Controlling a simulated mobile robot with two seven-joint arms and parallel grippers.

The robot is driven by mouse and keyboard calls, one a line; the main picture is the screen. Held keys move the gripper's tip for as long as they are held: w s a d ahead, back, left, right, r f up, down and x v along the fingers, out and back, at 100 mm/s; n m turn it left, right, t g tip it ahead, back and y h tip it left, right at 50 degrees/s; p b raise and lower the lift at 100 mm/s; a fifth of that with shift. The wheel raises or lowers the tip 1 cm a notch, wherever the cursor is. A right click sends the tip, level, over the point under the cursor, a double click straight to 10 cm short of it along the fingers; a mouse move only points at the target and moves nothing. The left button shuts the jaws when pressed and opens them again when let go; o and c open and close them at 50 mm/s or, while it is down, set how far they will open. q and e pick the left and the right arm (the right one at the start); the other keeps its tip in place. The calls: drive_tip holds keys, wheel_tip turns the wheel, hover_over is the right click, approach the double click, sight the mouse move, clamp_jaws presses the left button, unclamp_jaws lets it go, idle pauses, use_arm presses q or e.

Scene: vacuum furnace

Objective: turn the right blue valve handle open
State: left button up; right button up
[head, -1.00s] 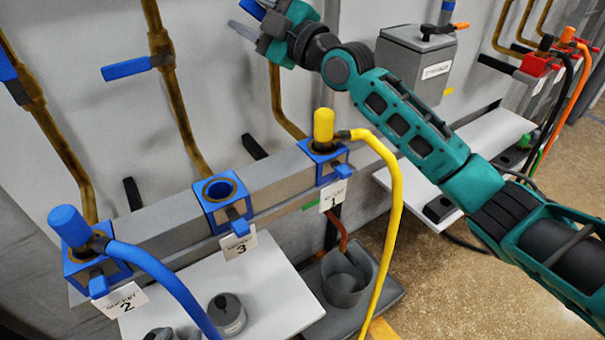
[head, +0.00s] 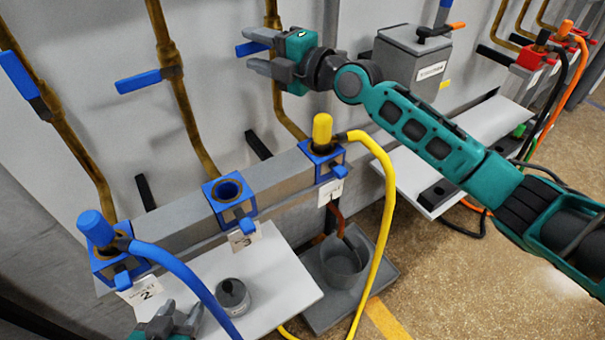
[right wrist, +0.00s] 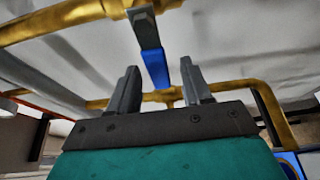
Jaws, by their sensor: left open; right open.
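The right blue valve handle (head: 250,48) sticks out to the left on the rightmost brass pipe of the blue-handled group, partly hidden by my right gripper. My right gripper (head: 257,52) is open at this handle, with one finger above and one below it in the head view. In the right wrist view the blue handle (right wrist: 155,68) shows between the two spread fingers (right wrist: 160,92), nearer the left one; I cannot tell whether they touch. My left gripper (head: 182,314) is open and empty at the bottom edge of the head view.
Two more blue handles, a middle one (head: 138,81) and a left one (head: 20,73), sit on other pipes. Below runs a grey rail (head: 180,222) with blue sockets, a blue hose (head: 190,281) and a yellow hose (head: 386,215). A grey box (head: 415,60) stands right of my right gripper.

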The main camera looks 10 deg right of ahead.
drive_tip(key=s+b+v, duration=0.1)
drive_tip(key=v, duration=0.8)
drive_tip(key=s+a+f+m, duration=0.1)
drive_tip(key=f, duration=0.1)
drive_tip(key=s+a+f+m+g+h, duration=0.1)
drive_tip(key=s+f, duration=0.1)
drive_tip(key=f, duration=0.1)
drive_tip(key=s+a+f+m+g, duration=0.1)
drive_tip(key=s+f+m, duration=0.1)
drive_tip(key=f, duration=0.1)
drive_tip(key=shift+s+a+f+h, duration=0.15)
drive_tip(key=shift+a+f+h, duration=0.05)
drive_tip(key=shift+h, duration=0.1)
drive_tip(key=s+f+m, duration=0.1)
drive_tip(key=f, duration=0.1)
drive_tip(key=s+f+m+g+h, duration=0.1)
drive_tip(key=s+f+m, duration=0.1)
drive_tip(key=s+f+m+h, duration=0.1)
drive_tip(key=s+f+m, duration=0.1)
drive_tip(key=shift+s+d+f, duration=0.15)
drive_tip(key=shift+d, duration=0.2)
drive_tip(key=shift+s+d+f+m+g+h, duration=0.15)
drive_tip(key=shift+s+f+m+g+h, duration=0.15)
drive_tip(key=shift+f+m+h, duration=0.15)
drive_tip(key=shift+r, duration=0.1)
